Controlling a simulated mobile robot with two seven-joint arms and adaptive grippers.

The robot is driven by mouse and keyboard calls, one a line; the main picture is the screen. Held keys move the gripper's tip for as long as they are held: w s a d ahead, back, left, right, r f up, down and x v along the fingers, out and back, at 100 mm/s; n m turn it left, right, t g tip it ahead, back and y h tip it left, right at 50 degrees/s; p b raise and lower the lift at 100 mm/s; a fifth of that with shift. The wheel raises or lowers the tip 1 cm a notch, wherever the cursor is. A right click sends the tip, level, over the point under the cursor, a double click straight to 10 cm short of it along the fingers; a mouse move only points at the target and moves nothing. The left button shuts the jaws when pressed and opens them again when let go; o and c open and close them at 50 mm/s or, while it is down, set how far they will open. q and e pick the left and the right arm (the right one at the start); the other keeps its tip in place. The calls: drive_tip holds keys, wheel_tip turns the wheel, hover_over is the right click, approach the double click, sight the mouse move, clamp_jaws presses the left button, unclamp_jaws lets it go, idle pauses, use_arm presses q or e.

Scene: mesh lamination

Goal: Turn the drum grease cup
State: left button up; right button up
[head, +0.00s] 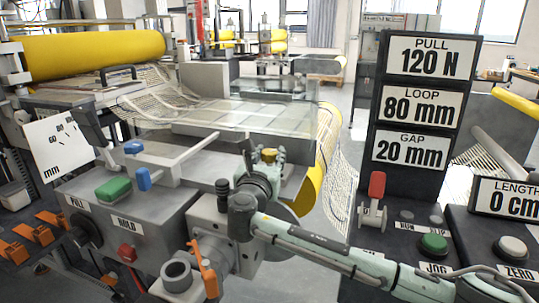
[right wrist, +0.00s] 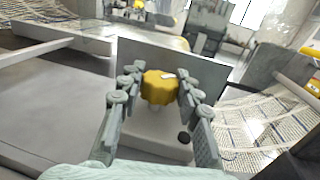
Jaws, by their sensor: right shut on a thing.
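The drum grease cup is a small yellow ridged knob (right wrist: 158,88) with a light mark on its top, in the middle of the right wrist view. In the head view it shows as a small yellow spot (head: 269,155) at the drum's near end. My right gripper (right wrist: 157,80) has one finger on each side of the cup and is shut on it. In the head view the right gripper (head: 264,160) partly hides the cup. The yellow drum (head: 313,185) is behind it, with mesh over it. My left gripper is not in view.
A grey machine housing with a green button (head: 114,189) and blue levers (head: 143,179) stands at the left. A sign panel (head: 418,65), a red lever (head: 376,185) and a green JOG button (head: 433,243) are at the right.

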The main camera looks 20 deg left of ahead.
sight(269, 152)
idle(0.3)
drive_tip(key=o, duration=1.2)
wheel_tip(269, 152, up, 10)
